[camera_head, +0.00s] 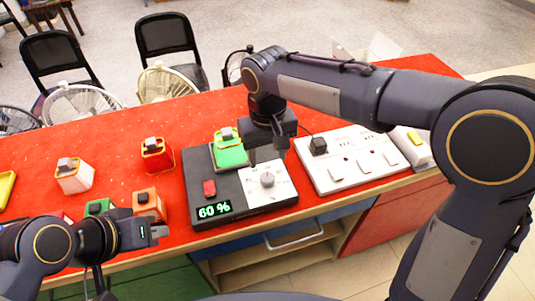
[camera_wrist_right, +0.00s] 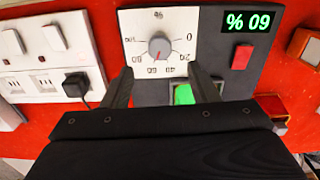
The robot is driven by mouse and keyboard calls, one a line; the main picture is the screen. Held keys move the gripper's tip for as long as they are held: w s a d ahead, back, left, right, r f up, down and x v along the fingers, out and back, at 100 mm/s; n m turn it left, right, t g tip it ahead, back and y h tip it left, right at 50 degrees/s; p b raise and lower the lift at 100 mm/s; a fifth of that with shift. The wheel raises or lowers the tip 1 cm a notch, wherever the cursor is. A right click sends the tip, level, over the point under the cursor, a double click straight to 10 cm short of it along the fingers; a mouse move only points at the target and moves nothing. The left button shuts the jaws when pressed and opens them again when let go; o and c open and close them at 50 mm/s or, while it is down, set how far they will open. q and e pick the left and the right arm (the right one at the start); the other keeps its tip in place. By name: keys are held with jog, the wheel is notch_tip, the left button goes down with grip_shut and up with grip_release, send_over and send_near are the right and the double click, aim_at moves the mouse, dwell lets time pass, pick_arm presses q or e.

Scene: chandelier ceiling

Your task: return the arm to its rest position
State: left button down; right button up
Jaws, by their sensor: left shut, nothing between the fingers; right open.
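My right arm reaches in from the right in the head view. Its gripper (camera_head: 267,158) points down above the dial panel and is open and empty. In the right wrist view the two fingers (camera_wrist_right: 162,90) are spread apart, with the grey knob (camera_wrist_right: 159,46) beyond them, not gripped. The knob also shows in the head view (camera_head: 267,180) on a white dial plate. The panel's green display (camera_head: 214,209) reads 60 %. My left gripper (camera_head: 158,232) is shut and empty at the lower left, near the table's front edge and the orange box.
The red table (camera_head: 110,125) holds a white socket panel (camera_head: 350,170) with a black plug (camera_head: 318,146), a red button (camera_head: 209,188), a green-topped box (camera_head: 230,154), and white (camera_head: 74,176), red (camera_head: 156,156) and orange (camera_head: 149,206) boxes. Fans (camera_head: 82,103) and chairs stand behind.

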jog(key=shift+d+r, duration=0.15)
jog(key=shift+d, duration=0.2)
jog(key=s+d+r+m+t+y+p, duration=0.1)
jog(key=s+d+r+m+y, duration=0.1)
jog(key=s+d, duration=0.5)
jog(key=s+d+r+m+t+y, duration=0.15)
jog(key=s+d, duration=0.25)
jog(key=d, duration=0.6)
jog(key=s+d+f+m+t, duration=0.2)
jog(key=s+d+f+t, duration=0.1)
jog(key=s, duration=0.4)
jog(key=shift+s, duration=0.15)
